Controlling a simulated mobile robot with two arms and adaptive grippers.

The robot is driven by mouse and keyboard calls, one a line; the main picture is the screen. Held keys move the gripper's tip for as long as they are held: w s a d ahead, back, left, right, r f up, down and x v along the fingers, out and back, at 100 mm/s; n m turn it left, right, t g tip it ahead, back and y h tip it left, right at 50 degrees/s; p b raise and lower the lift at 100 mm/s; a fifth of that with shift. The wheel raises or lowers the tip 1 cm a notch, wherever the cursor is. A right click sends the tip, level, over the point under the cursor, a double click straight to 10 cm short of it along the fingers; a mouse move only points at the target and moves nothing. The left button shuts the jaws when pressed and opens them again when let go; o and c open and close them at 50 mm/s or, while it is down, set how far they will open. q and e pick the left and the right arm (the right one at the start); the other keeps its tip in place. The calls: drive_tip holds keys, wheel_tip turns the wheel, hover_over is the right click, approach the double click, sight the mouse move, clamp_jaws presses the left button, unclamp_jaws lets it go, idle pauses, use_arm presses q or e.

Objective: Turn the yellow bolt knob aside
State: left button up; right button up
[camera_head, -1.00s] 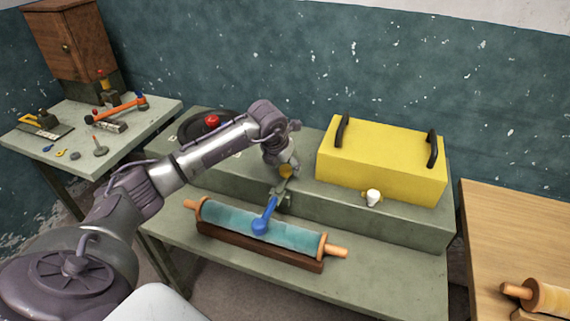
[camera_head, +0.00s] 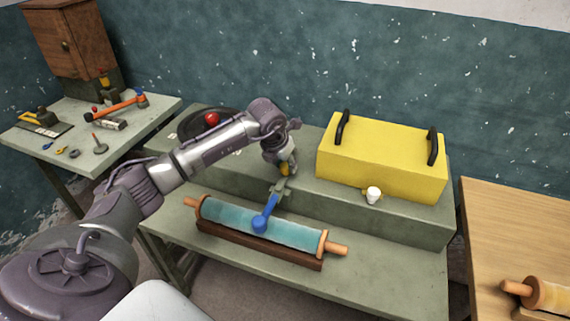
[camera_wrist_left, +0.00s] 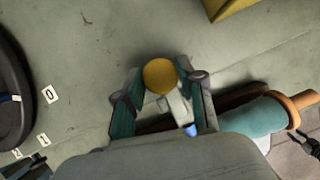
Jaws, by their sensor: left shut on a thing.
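The yellow bolt knob (camera_head: 284,170) stands at the front edge of the raised green step, above a grey metal bracket (camera_head: 279,188). A blue lever (camera_head: 264,215) reaches down from the bracket over the teal roller (camera_head: 225,215). My left gripper (camera_head: 287,168) is over the knob from above and shut on it. In the left wrist view the round yellow knob (camera_wrist_left: 160,76) sits between the two teal-padded fingers (camera_wrist_left: 160,88). The fingers partly hide the knob in the head view.
A yellow box with black handles (camera_head: 380,160) stands right of the gripper, with a small white knob (camera_head: 373,195) before it. A dark disc with a red knob (camera_head: 212,119) lies left, behind my arm. A tool table (camera_head: 85,155) is at far left.

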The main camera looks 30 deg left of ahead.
use_arm(q)
drive_tip(key=m+h+b, duration=0.1)
drive_tip(key=m+b, duration=0.1)
drive_tip(key=m, duration=0.1)
drive_tip(key=shift+a+f, duration=0.1)
drive_tip(key=shift+a, duration=0.05)
drive_tip(key=m+h+b, duration=0.1)
drive_tip(key=m, duration=0.1)
drive_tip(key=m+b, duration=0.1)
drive_tip(key=m, duration=0.1)
drive_tip(key=shift+w+g+h, duration=0.1)
drive_tip(key=shift+g+h, duration=0.2)
drive_tip(key=shift+h, duration=0.1)
drive_tip(key=m+g+h+b, duration=0.1)
drive_tip(key=m+b, duration=0.1)
drive_tip(key=m, duration=0.3)
drive_tip(key=shift+w+a+m, duration=0.1)
drive_tip(key=shift+m, duration=0.2)
drive_tip(key=shift+m+g+h+b, duration=0.4)
drive_tip(key=shift+m+g+b, duration=0.5)
drive_tip(key=shift+m, duration=1.3)
drive_tip(key=shift+r, duration=0.2)
drive_tip(key=o, duration=1.1)
drive_tip(key=shift+o, duration=0.2)
